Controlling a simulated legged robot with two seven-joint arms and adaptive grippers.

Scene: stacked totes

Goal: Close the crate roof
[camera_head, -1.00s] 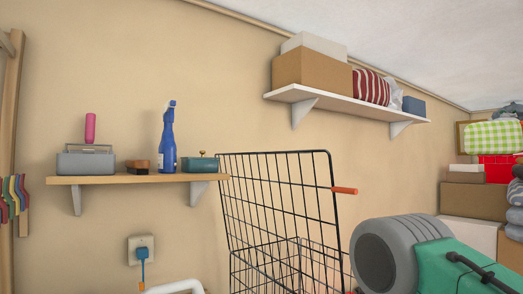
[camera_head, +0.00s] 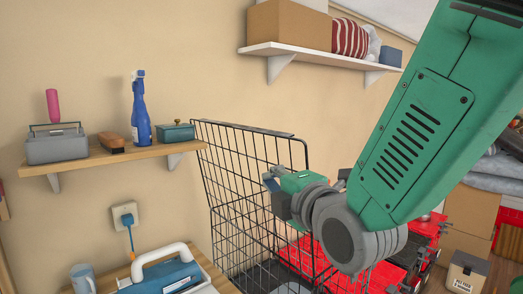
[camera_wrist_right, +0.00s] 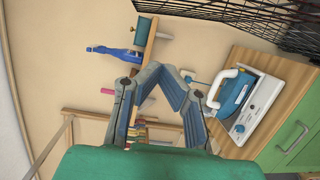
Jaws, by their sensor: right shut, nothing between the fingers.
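The crate is a black wire basket (camera_head: 235,225) standing against the wall in the head view. Its wire roof (camera_head: 240,150) stands raised and leans near the wall, with its top edge high. My right gripper (camera_head: 270,182) is in front of the raised wire panel, near its right side; whether it touches the wire cannot be told. In the right wrist view, the right gripper (camera_wrist_right: 161,69) is shut with its fingertips together and empty. Part of the black wire (camera_wrist_right: 275,22) shows at the upper right there. My left gripper is not in view.
A wooden shelf (camera_head: 110,158) with a blue spray bottle (camera_head: 140,112) and boxes is left of the crate. A white shelf (camera_head: 315,58) is above. An iron (camera_head: 165,275) rests on a worktop at lower left. Red things (camera_head: 400,262) lie behind my right arm.

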